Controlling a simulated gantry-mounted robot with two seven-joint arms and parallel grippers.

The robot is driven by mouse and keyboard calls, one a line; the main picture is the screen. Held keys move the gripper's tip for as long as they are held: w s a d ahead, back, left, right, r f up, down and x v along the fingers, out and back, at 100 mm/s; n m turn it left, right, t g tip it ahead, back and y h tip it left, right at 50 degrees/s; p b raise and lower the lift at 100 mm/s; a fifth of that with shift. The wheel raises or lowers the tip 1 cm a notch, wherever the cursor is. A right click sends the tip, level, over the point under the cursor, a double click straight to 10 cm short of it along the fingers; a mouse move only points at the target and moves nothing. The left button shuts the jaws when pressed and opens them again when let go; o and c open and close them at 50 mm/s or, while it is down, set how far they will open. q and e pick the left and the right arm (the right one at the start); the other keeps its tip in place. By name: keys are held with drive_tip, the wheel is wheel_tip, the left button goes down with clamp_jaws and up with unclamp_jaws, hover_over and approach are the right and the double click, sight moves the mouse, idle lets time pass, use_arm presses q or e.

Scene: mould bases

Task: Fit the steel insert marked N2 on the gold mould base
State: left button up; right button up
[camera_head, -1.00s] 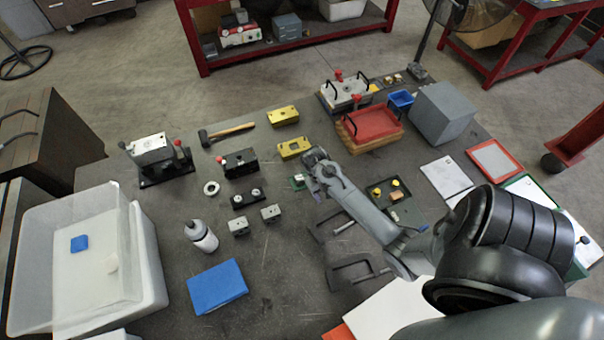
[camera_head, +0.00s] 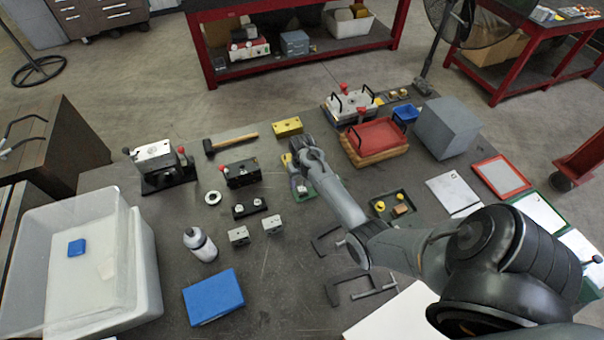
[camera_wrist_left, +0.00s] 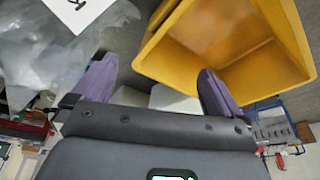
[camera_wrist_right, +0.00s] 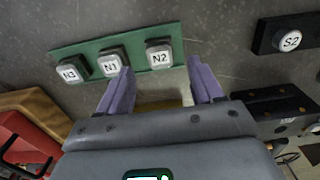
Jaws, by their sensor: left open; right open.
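In the right wrist view a green strip (camera_wrist_right: 95,50) holds three steel inserts: N3 (camera_wrist_right: 69,73), N1 (camera_wrist_right: 111,64) and N2 (camera_wrist_right: 159,55). My right gripper (camera_wrist_right: 162,80) is open and empty, with N2 beyond the gap between its fingers. A yellow-gold patch shows low between the fingers. In the head view one gold block (camera_head: 288,126) is clear; a second (camera_head: 286,159) is mostly hidden by my right gripper (camera_head: 296,170). I cannot tell which is the mould base. The strip is mostly hidden there. My left gripper (camera_wrist_left: 150,85) is open and empty, outside the head view.
A black block holds an S2 insert (camera_wrist_right: 291,40). A dark mould block (camera_head: 242,173) and hammer (camera_head: 230,143) lie left of my right gripper; a red tray (camera_head: 376,138) stands right. A yellow bin (camera_wrist_left: 160,62) is near my left gripper.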

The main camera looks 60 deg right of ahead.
sight(302, 189)
use_arm(q)
drive_tip(key=shift+a+f, duration=0.1)
drive_tip(key=shift+a, duration=0.05)
use_arm(e)
drive_tip(key=shift+f, duration=2.15)
clamp_jaws()
drive_tip(key=shift+r, duration=0.1)
use_arm(q)
drive_tip(key=shift+r+p, duration=0.9)
drive_tip(key=shift+r, duration=0.05)
use_arm(e)
drive_tip(key=shift+r, duration=0.7)
